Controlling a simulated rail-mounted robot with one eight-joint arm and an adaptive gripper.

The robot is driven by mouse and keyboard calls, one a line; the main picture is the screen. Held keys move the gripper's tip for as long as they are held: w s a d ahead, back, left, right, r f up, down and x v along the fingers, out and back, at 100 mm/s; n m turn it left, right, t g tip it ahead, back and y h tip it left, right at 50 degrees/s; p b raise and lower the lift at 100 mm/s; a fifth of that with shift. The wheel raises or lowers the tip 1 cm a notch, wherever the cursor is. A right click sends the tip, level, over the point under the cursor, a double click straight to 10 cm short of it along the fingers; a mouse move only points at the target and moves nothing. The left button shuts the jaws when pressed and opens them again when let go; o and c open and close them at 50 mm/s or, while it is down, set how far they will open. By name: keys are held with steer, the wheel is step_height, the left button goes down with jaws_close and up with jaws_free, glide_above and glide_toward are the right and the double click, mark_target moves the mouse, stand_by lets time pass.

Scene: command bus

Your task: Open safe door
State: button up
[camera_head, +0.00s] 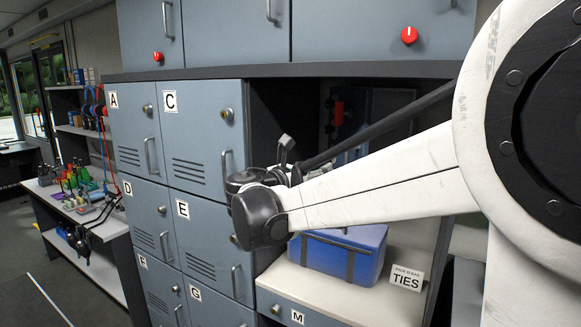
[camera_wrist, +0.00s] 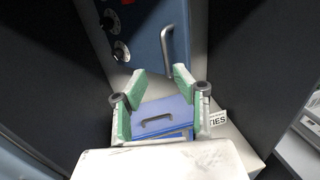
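The safe door (camera_wrist: 150,40) is a blue panel in the wrist view, with round dials (camera_wrist: 121,50) on its left and a dark bar handle (camera_wrist: 167,45) on its right. It looks shut. In the head view, the blue safe (camera_head: 378,105) sits at the back of the dark cubby, partly hidden by my arm. My gripper (camera_wrist: 159,78) points towards the safe, its two green-padded fingers spread apart with nothing between them. The fingertips appear below the handle in the wrist view, apart from it. In the head view my arm mostly hides the gripper.
A blue box (camera_head: 335,258) with a top handle stands on the white shelf (camera_head: 300,283) below the arm, beside a TIES sign (camera_head: 406,278). Grey lockers (camera_head: 200,150) adjoin the cubby's left side. Dark walls flank the gripper. A cluttered bench (camera_head: 75,205) stands far left.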

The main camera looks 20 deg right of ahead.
steer(key=shift+d+f, duration=0.25)
steer(key=shift+f, duration=0.05)
steer(key=c, duration=0.4)
steer(key=d+f+m+y, duration=0.1)
steer(key=f, duration=0.1)
steer(key=s+d+f+m+g+y, duration=0.1)
steer(key=d+f, duration=0.1)
steer(key=d+f+m+g+y, duration=0.1)
steer(key=f+m, duration=0.1)
steer(key=shift+s+d+f, duration=0.15)
steer(key=shift+s+f, duration=0.25)
jaws_close()
steer(key=s+f+m+g+y, duration=0.1)
steer(key=s+f+m+y, duration=0.3)
steer(key=f+m+y, duration=0.7)
steer(key=s+d+r+m+t+y+p, duration=0.15)
steer(key=d+r+m+t, duration=0.4)
steer(key=r+m, duration=0.55)
steer(key=d+r+m+t+y, duration=0.2)
steer(key=d+r+m+t, duration=0.4)
steer(key=m, duration=0.9)
steer(key=w+a+r+t+p, duration=0.1)
steer(key=w+a+r, duration=0.1)
steer(key=w, duration=0.7)
steer(key=shift+w+a, duration=0.4)
steer(key=shift+a, duration=0.1)
